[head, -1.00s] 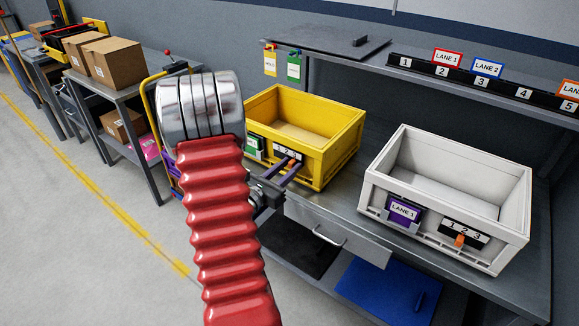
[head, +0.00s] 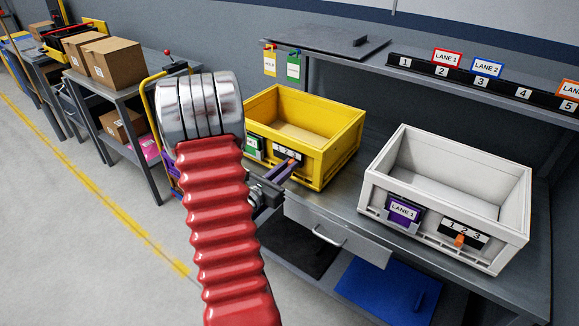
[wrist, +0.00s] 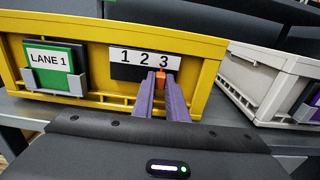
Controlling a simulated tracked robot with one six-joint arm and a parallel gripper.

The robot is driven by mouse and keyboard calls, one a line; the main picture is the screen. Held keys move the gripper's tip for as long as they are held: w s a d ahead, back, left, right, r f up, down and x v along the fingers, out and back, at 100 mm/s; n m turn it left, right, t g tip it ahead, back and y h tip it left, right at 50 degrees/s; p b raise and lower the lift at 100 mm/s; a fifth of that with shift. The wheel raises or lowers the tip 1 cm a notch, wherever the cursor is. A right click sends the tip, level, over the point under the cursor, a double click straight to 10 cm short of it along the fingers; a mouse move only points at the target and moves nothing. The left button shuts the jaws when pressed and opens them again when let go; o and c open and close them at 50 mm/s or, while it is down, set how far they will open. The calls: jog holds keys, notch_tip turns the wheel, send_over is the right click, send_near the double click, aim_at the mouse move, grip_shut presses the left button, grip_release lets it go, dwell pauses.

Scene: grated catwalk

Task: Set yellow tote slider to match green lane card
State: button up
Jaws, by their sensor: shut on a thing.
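The yellow tote (head: 325,165) stands on the workbench, its front face filling the wrist view (wrist: 205,75). A green card reading LANE 1 (wrist: 49,58) sits in a grey holder at its front left. To the right is a number strip (wrist: 120,72) marked 1, 2, 3. The orange slider (wrist: 161,76) is below the 3. My gripper (wrist: 160,88) has its purple fingers shut on the slider, which shows between the tips.
A white tote (head: 385,195) with a purple LANE 1 card (head: 403,211) and its own orange slider (head: 459,240) stands to the right. A numbered rail (head: 455,75) with lane cards runs behind.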

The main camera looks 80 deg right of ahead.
aim_at(280, 154)
jog(key=shift+w+d, duration=0.35)
jog(key=shift+w, duration=0.55)
jog(key=shift+w+d, duration=0.4)
jog(key=shift+w, duration=0.45)
jog(key=shift+w+d, duration=0.35)
jog(key=shift+w, duration=0.55)
dwell(1.8)
jog(key=o, duration=0.6)
jog(key=v, duration=0.7)
dwell(0.8)
dwell(0.6)
